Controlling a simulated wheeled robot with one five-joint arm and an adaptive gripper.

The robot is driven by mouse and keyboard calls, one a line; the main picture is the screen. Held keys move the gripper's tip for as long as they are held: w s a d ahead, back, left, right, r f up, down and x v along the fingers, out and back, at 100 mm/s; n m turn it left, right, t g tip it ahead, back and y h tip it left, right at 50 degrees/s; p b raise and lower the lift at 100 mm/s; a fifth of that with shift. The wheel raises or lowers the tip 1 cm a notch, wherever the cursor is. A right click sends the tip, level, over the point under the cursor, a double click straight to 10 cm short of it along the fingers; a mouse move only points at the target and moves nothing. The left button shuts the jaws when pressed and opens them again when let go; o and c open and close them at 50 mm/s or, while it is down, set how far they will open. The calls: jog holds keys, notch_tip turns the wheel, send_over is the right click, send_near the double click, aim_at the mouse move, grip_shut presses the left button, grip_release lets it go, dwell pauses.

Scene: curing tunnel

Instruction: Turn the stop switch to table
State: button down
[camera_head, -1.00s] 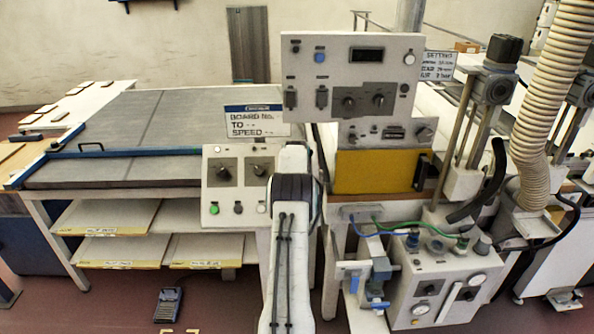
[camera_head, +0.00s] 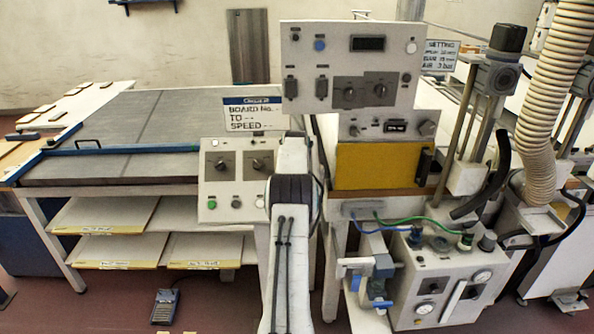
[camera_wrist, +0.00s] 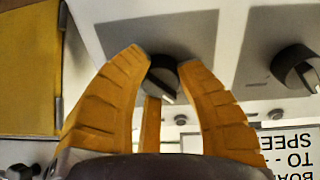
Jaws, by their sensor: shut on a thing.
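The stop switch appears to be the black rotary knob (camera_wrist: 165,76) on a grey plate in the wrist view, with a white pointer mark facing lower right there. My gripper (camera_wrist: 170,72) has its yellow fingers shut around this knob, one on each side. Part of a third finger shows below it. A second, similar knob (camera_wrist: 298,68) sits to the right in the wrist view and is free. In the head view the low control panel (camera_head: 210,186) stands behind my arm; my arm hides my gripper and the held knob.
A yellow-fronted box (camera_head: 375,167) stands right of the panel, beneath a taller panel (camera_head: 335,57) with knobs and a display. A board sign (camera_head: 252,114) stands above the low panel. A grey table (camera_head: 130,115) is at left. A pump cabinet (camera_head: 408,300) and hose (camera_head: 545,110) are at right.

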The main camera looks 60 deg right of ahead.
jog(key=n, duration=0.3)
jog(key=n+b, duration=0.1)
jog(key=shift+a+f+n, duration=0.1)
jog(key=shift+f+n, duration=0.2)
jog(key=shift+n, duration=0.4)
jog(key=c, duration=1.3)
grip_release()
jog(key=o, duration=0.5)
jog(key=shift+r, duration=0.15)
jog(key=shift+r, duration=0.1)
jog(key=shift+s+a+r, duration=0.1)
jog(key=shift+a+r, duration=0.05)
jog(key=shift+r, duration=0.15)
jog(key=v, duration=1.1)
jog(key=shift+a, duration=0.2)
jog(key=shift+f, duration=0.1)
